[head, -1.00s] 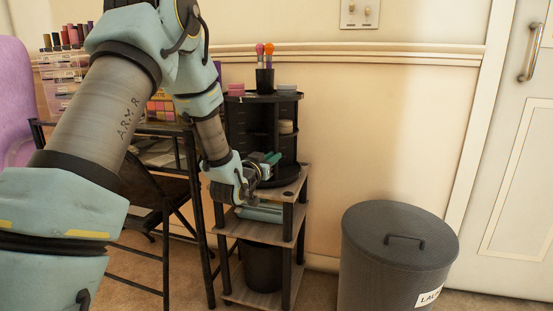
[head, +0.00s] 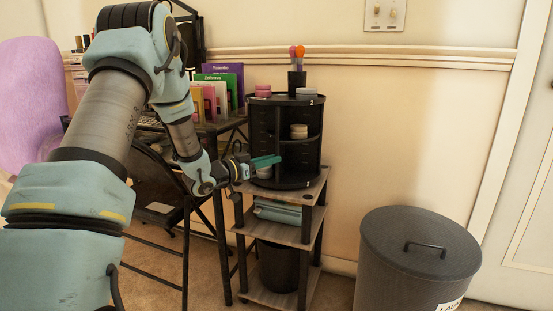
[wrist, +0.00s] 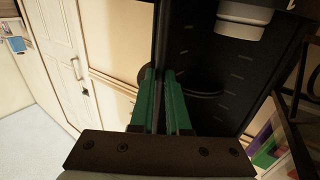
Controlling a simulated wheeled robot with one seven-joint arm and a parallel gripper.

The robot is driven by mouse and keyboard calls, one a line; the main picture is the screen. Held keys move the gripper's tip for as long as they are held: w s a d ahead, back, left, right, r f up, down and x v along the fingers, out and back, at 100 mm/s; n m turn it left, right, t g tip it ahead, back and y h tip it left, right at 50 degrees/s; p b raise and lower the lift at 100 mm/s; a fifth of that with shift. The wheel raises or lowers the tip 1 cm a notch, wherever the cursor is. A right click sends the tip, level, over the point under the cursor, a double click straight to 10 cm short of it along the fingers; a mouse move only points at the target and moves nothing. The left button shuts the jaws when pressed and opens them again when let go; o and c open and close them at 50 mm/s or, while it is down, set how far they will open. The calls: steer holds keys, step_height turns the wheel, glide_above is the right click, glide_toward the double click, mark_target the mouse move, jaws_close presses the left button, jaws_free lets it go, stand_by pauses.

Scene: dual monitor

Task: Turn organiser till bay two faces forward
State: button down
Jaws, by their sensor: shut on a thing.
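The organiser (head: 263,128) is a black round carousel with open bays, upright on the top shelf of a small stand. It also fills much of the wrist view as dark panels (wrist: 208,60). My gripper (head: 272,161) is at the organiser's lower left front. In the wrist view its green fingers (wrist: 160,74) are shut on the edge of an upright black panel.
The shelf stand (head: 312,190) bears the organiser. A desk with coloured files (head: 222,85) stands close on the left. A lidded grey bin (head: 420,245) stands on the floor at the right. The wall (head: 400,130) is close behind.

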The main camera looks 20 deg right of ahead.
steer(key=w+a+p, duration=0.2)
steer(key=w+a, duration=0.1)
steer(key=w, duration=0.3)
steer(key=shift+w+a+r, duration=0.15)
steer(key=shift+w+a, duration=0.15)
steer(key=shift+a, duration=0.1)
stand_by(0.6)
steer(key=c, duration=0.9)
jaws_free()
steer(key=shift+w+a, duration=0.1)
steer(key=shift+a, duration=0.05)
steer(key=p+v, duration=0.1)
steer(key=v, duration=0.9)
steer(key=shift+s+a+p, duration=0.2)
steer(key=shift+a+p, duration=0.15)
